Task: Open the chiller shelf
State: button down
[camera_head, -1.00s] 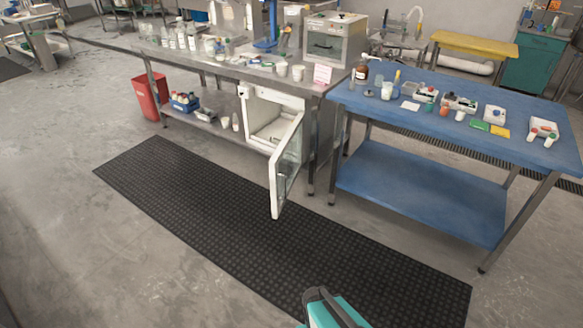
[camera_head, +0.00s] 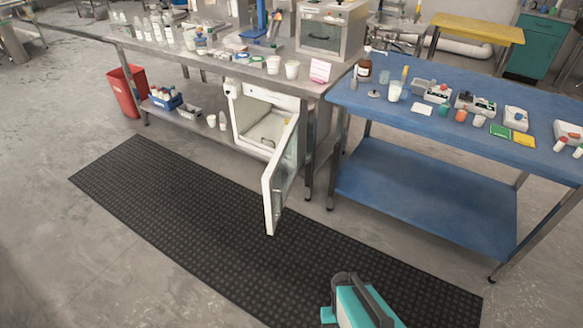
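The chiller (camera_head: 236,112) is a small white cabinet under the steel bench. Its door (camera_head: 270,196) stands wide open, swung out toward the mat, with a glass pane in a white frame. The white inside of the chiller (camera_head: 262,120) shows, with a small yellowish spot low inside. I cannot make out whether a shelf in it is pulled out. A teal and dark part of my own body (camera_head: 358,305) shows at the bottom edge, well short of the chiller. My gripper's fingers are not in view.
A black mat (camera_head: 190,215) lies before the steel bench (camera_head: 205,62). A blue table (camera_head: 455,135) with small items and a lower shelf stands to the right. A red bin (camera_head: 125,92) stands at left. The floor at lower left is clear.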

aim_at(267, 134)
jog(key=u, duration=0.15)
jog(key=i, duration=1.55)
jog(key=u, duration=0.25)
